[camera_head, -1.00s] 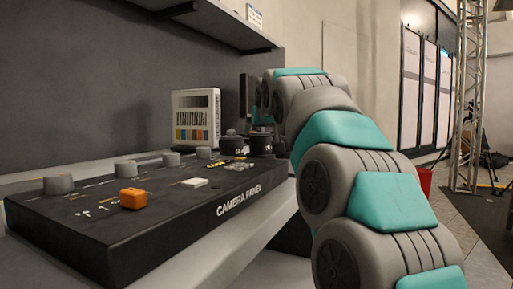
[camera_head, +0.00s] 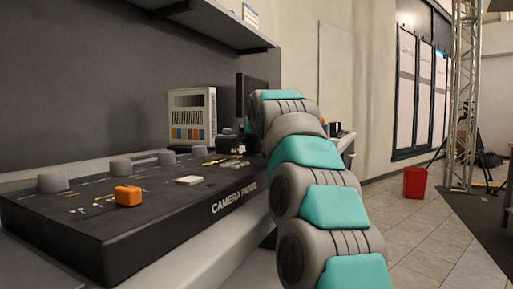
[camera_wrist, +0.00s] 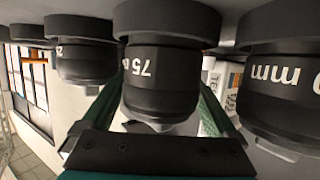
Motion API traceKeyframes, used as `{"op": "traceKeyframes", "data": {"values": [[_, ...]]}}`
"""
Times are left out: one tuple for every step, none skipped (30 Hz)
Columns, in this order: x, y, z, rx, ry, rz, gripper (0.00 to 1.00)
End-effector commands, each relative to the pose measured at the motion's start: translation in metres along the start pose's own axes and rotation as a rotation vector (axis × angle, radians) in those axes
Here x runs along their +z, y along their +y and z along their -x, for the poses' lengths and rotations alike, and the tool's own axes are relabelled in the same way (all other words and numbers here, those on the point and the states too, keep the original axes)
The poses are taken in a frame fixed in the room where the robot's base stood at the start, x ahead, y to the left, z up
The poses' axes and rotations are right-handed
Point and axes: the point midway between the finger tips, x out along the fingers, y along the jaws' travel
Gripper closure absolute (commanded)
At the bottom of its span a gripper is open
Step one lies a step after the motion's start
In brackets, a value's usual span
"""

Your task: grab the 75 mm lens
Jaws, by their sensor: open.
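The 75 mm lens (camera_wrist: 160,75) is a black cylinder marked "75", upside down in the middle of the wrist view. In the head view my arm hides the gripper.
Another black lens (camera_wrist: 275,90) marked "mm" stands close on the right in the wrist view. A lens marked with a "2" (camera_wrist: 82,55) stands on the left. The camera panel (camera_head: 130,225) has knobs and an orange block (camera_head: 128,196). A red bucket (camera_head: 415,183) stands on open floor.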

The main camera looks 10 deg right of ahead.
Motion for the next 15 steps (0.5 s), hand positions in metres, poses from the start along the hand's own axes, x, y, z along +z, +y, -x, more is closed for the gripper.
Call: {"op": "traceKeyframes", "data": {"values": [[-0.0002,0.0,0.0003,0.0,0.0,0.0,0.06],[-0.0002,-0.0001,0.0003,0.0,0.0,0.0,0.06],[-0.0002,0.0,0.0003,0.0,0.0,0.0,0.08],[-0.0002,-0.0001,0.0003,0.0,0.001,0.0,0.11],[-0.0002,-0.0001,0.0003,0.0,0.001,0.0,0.14],[-0.0003,0.0,0.0004,0.0,0.001,0.0,0.19],[-0.0003,-0.0001,0.0004,0.0,0.001,0.0,0.22],[-0.0003,-0.0001,0.0004,0.0,0.001,0.0,0.26],[-0.0003,-0.0001,0.0004,0.0,0.001,0.0,0.3],[-0.0003,-0.0001,0.0004,0.0,0.001,0.0,0.33],[-0.0003,-0.0001,0.0004,0.0,0.001,0.0,0.37],[-0.0004,-0.0001,0.0005,0.0,0.001,0.0,0.41],[-0.0004,-0.0001,0.0005,0.0,0.001,0.0,0.45],[-0.0004,-0.0001,0.0005,0.0,0.001,0.0,0.48],[-0.0004,-0.0001,0.0005,0.0,0.001,0.0,0.53]]}}
